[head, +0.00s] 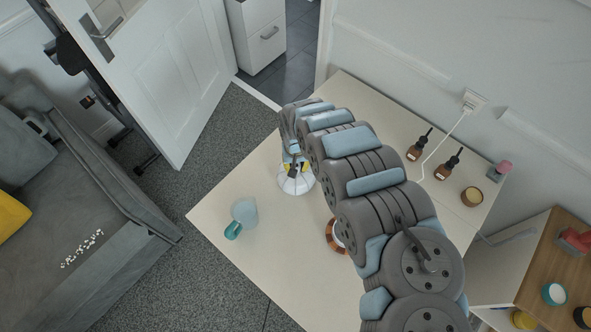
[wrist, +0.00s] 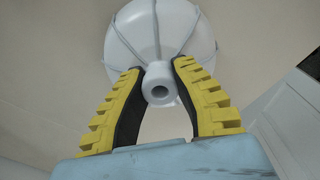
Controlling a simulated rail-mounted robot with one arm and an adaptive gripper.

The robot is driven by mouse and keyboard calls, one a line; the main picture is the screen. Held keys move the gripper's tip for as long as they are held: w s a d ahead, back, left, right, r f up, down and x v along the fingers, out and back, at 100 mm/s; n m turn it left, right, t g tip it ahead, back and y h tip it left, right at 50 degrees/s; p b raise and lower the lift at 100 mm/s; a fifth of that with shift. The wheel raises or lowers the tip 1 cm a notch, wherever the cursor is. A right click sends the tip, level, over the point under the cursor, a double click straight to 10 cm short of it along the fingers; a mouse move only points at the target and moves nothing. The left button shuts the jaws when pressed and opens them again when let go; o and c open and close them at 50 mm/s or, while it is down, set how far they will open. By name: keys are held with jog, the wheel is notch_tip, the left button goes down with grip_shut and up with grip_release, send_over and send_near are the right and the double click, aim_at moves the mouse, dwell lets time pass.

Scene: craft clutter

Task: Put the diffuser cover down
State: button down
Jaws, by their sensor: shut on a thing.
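The diffuser cover is a white, rounded dome with raised ribs and a short hollow spout. In the wrist view the diffuser cover (wrist: 160,40) fills the top middle, its spout between the fingertips of my gripper (wrist: 158,82). My yellow and black fingers are closed on the spout. In the head view the diffuser cover (head: 296,183) shows at the tip of my arm, over the pale table (head: 250,265). My gripper (head: 293,166) is just behind it, partly hidden by my arm. I cannot tell whether the cover touches the table.
A pale jug with a teal handle (head: 243,215) stands left of the cover. A brown-and-white round thing (head: 335,236) is partly behind my arm. Two brown dropper bottles (head: 446,166) and a small jar (head: 471,196) stand at the right. The table's front left is clear.

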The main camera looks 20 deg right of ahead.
jog(key=shift+f, duration=0.1)
jog(key=c, duration=1)
grip_release()
jog(key=shift+c, duration=0.2)
notch_tip(320, 180, up, 10)
jog(key=shift+w+d+f+p, duration=0.1)
jog(key=shift+f+p, duration=0.15)
jog(key=shift+p, duration=0.5)
jog(key=shift+r, duration=1.35)
